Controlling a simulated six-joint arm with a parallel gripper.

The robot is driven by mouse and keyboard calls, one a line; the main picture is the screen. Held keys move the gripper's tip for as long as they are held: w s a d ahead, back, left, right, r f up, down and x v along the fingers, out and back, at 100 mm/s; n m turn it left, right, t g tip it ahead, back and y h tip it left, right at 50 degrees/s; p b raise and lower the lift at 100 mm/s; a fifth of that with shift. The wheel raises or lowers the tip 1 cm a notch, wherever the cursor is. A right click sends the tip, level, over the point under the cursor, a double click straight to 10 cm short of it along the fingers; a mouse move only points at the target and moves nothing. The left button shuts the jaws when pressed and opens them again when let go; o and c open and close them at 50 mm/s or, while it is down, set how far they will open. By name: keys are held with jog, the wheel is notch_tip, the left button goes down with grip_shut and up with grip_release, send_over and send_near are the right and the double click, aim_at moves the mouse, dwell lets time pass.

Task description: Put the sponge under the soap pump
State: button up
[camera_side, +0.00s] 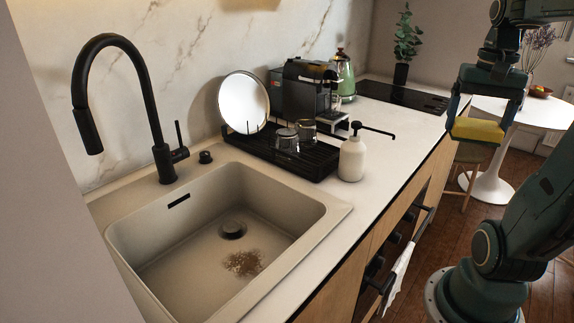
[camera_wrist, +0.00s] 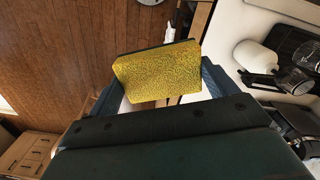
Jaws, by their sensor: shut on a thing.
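The yellow sponge (camera_side: 477,130) is held in my gripper (camera_side: 476,118), off the counter and over the floor side at the right in the side view. In the wrist view the sponge (camera_wrist: 157,78) shows its yellow face between the two jaws of my gripper (camera_wrist: 157,92). The soap pump (camera_side: 351,158) is a white bottle with a black spout reaching right. It stands upright on the counter, beside the front right corner of the dish rack. It also shows in the wrist view (camera_wrist: 256,58), right of the sponge and apart from it.
The black dish rack (camera_side: 315,164) holds glasses and a round plate (camera_side: 244,101). The sink (camera_side: 300,206), with brown residue near its drain, lies to the left under a black faucet (camera_side: 152,110). Free counter (camera_side: 405,130) lies right of the pump. A white towel (camera_side: 398,275) hangs on the front.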

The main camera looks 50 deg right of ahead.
notch_tip(320, 180, down, 11)
dwell(0.4)
jog(key=w, duration=1.3)
jog(key=shift+w, duration=0.25)
jog(key=shift+w, duration=0.1)
jog(key=w, duration=0.4)
jog(key=shift+w+f, duration=0.1)
jog(key=shift+f, duration=0.2)
jog(key=shift+f, duration=0.15)
